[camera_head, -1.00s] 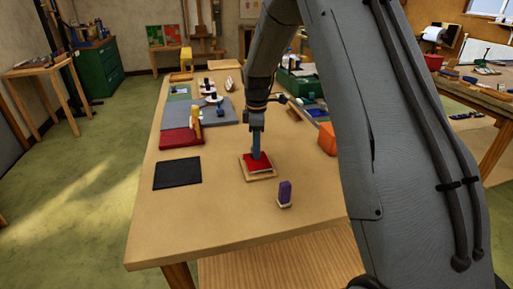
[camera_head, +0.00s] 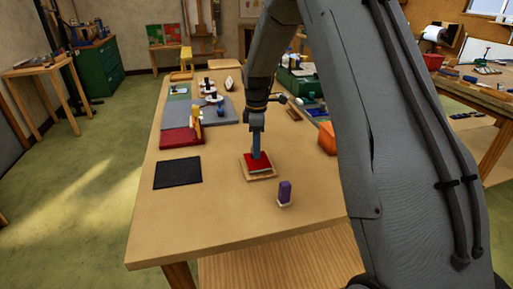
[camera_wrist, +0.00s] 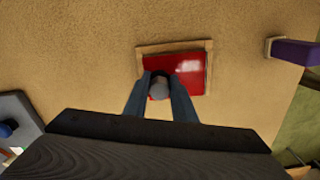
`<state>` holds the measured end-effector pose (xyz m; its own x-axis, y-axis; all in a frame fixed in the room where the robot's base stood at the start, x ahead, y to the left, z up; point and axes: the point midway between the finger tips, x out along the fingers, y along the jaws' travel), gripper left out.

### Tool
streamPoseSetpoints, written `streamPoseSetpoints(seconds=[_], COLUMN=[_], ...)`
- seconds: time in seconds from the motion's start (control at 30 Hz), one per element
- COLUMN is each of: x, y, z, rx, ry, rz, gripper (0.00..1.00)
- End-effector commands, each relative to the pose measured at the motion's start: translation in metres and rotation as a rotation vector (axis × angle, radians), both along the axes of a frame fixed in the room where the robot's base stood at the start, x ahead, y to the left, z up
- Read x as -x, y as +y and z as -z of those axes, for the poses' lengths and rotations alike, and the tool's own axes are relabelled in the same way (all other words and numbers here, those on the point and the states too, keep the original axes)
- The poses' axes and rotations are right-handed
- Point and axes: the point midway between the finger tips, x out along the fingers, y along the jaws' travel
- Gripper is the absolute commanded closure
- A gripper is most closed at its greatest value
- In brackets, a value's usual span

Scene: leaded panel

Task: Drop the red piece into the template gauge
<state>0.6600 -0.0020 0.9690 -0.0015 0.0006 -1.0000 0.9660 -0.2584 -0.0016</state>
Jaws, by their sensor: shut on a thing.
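The red piece (camera_head: 264,167) is a flat, glossy square at the template gauge, a light wooden frame (camera_head: 258,178) on the table. In the wrist view the red piece (camera_wrist: 187,68) lies within the outline of the frame (camera_wrist: 175,46), whose bars show on the top, left and right. I cannot tell whether it is fully down or slightly above. My gripper (camera_head: 257,152) points down over it. In the wrist view its fingers (camera_wrist: 159,92) close around a grey round grip on the red piece. The near side of the frame is hidden by my gripper there.
A purple block on a pale base (camera_head: 284,193) stands to the right and nearer. A black mat (camera_head: 178,173) lies to the left. A red pad (camera_head: 181,138), a grey board (camera_head: 215,116) and an orange bin (camera_head: 327,139) are further back. The table's front is clear.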

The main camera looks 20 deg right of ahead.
Motion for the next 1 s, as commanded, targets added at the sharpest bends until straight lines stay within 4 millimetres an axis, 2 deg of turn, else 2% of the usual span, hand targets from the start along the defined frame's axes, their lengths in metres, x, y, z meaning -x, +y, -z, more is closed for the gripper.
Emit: streamPoseSetpoints(seconds=[0.87,0.9,1.0], x=[0.0,0.0,0.0], y=[0.0,0.0,0.0], z=[0.019,0.019,0.019], rx=[0.0,0.0,0.0], ry=[0.0,0.0,0.0], rz=[0.0,0.0,0.0], gripper=[0.96,0.74,0.58])
